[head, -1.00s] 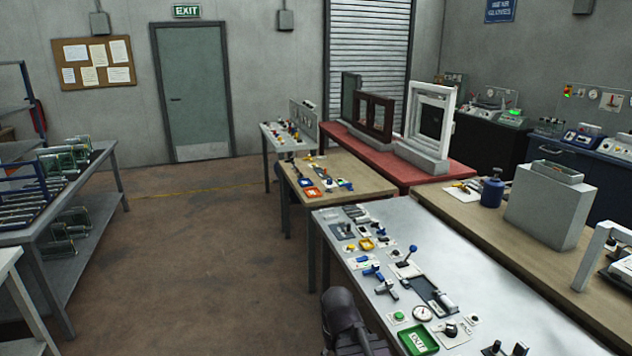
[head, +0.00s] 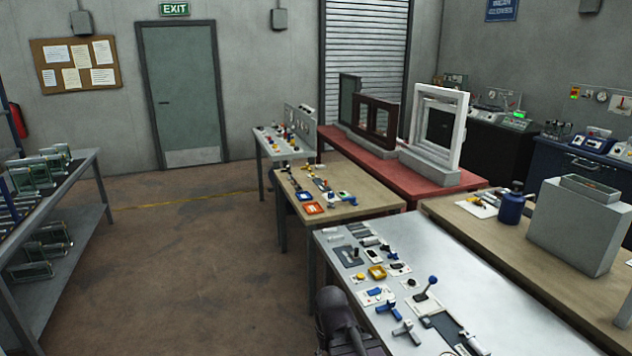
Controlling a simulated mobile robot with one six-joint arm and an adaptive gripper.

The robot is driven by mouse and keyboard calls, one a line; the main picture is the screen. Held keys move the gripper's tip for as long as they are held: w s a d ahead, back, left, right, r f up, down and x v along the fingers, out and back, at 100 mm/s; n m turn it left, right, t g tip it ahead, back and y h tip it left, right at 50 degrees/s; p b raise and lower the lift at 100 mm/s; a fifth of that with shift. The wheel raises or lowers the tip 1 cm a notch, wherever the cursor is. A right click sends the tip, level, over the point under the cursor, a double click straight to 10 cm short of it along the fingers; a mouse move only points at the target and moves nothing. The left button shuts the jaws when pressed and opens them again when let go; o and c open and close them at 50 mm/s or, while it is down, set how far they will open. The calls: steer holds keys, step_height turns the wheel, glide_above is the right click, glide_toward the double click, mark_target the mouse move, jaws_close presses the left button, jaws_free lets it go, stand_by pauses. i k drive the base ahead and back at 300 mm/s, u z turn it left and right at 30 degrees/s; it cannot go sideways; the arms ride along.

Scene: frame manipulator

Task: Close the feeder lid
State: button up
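No thing in the head view can be clearly made out as the feeder lid. A large grey box (head: 575,228) stands on the wooden bench at the right, with a small rectangular frame (head: 590,188) on its top; I cannot tell whether this is the feeder or whether that frame is a lid. A dark rounded part of my own arm shows at the bottom middle, beside the near metal table. My gripper's fingers are not in view.
The metal table (head: 490,285) with levers and switches is close at the right. Beyond it are a wooden table (head: 365,192) and a red table (head: 385,165) with window frames. A rack (head: 75,200) stands left; the floor (head: 190,270) between is clear.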

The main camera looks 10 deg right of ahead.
mark_target(573, 163)
steer(key=z, duration=0.1)
steer(key=i, duration=1.3)
steer(key=z, duration=1.95)
steer(key=k, duration=0.4)
steer(key=z, duration=0.3)
